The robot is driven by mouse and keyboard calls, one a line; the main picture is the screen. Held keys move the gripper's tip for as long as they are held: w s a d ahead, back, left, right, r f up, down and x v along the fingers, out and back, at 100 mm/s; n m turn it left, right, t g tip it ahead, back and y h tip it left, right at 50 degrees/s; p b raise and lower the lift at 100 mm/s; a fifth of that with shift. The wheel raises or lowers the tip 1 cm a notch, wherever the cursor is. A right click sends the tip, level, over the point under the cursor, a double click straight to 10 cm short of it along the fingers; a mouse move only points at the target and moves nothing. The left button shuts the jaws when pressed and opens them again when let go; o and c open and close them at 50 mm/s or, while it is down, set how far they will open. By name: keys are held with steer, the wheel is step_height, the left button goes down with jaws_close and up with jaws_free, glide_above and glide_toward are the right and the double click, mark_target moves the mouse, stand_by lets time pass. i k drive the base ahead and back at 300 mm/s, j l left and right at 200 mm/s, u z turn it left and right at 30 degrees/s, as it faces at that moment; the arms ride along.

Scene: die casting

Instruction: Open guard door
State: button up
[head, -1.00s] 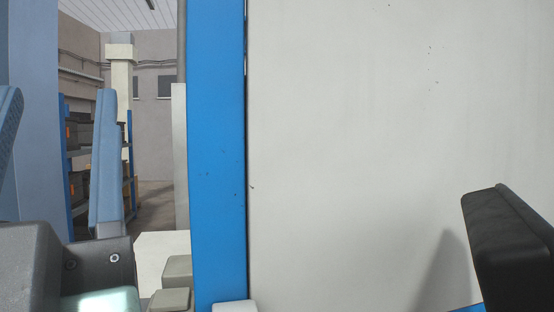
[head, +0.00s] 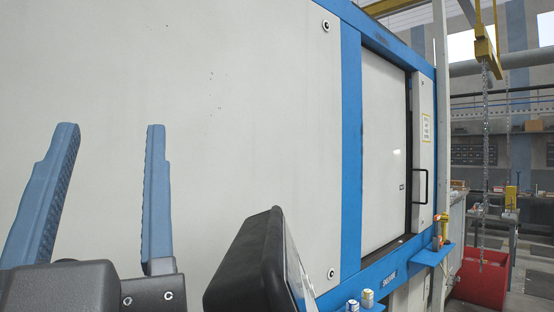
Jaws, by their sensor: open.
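The guard door (head: 384,150) is a pale panel set in the blue machine frame (head: 352,150), right of centre. A narrow dark strip runs along its right edge. A black bar handle (head: 425,187) stands upright just right of that strip, by a pale upright section with a yellow-edged label. My gripper (head: 110,130) is at the left, fingers pointing up, open and empty. It shows in front of the large pale machine panel (head: 230,90), well left of the door and handle, apparently touching neither.
A black-cased unit (head: 245,262) stands close at bottom centre, between my gripper and the door in the picture. A chain hoist (head: 486,150) hangs at right above a red bin (head: 482,278).

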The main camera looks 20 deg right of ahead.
mark_target(386, 119)
steer(key=z, duration=1.3)
steer(key=i+l+z, duration=0.35)
steer(key=i, duration=0.35)
steer(key=i+z, duration=0.4)
steer(key=i, duration=1.85)
steer(key=i+l+u, duration=0.1)
steer(key=i, duration=1.5)
steer(key=i+l+u, duration=0.1)
steer(key=i+u, duration=0.3)
steer(key=i+l+u, duration=0.2)
steer(key=i+u, duration=0.2)
steer(key=i+l+u, duration=0.6)
steer(key=l+u, duration=0.2)
